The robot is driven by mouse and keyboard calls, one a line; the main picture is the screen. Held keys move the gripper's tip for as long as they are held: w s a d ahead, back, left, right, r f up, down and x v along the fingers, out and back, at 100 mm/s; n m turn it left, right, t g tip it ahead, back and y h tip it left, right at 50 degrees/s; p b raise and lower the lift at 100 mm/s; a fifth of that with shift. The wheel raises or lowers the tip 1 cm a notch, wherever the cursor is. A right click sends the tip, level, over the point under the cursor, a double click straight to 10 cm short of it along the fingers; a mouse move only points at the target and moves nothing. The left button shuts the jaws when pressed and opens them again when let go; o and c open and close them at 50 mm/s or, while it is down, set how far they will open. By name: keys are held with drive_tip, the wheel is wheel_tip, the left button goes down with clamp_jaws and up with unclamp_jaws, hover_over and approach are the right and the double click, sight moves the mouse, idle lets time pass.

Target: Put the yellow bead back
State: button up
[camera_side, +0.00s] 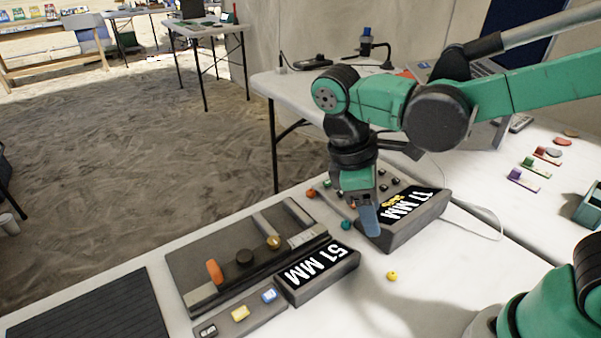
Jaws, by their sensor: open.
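A small yellow bead (392,276) lies on the white table, right of the 51 MM display and in front of the 17 MM device. My gripper (367,218) points down above the left edge of the 17 MM device (408,222), up and left of the yellow bead and apart from it. It is open, with nothing seen between its fingers. A teal bead (345,225) and an orange-red bead (311,192) lie on the table left of my gripper. My gripper and wrist hide part of the 17 MM device.
A dark measuring device with a 51 MM display (318,273) and coloured buttons stands at the front left. A black ribbed mat (95,310) lies further left. Small coloured pieces (522,180) lie on the right table, near a green box (590,207). Table around the yellow bead is clear.

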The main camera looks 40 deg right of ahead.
drive_tip(key=w+d+r+m+t+y, duration=0.2)
drive_tip(key=d+m+t, duration=0.4)
drive_tip(key=m+t, duration=0.2)
drive_tip(key=shift+m+t+y, duration=0.3)
drive_tip(key=shift+t+y, duration=0.1)
drive_tip(key=shift+t, duration=0.5)
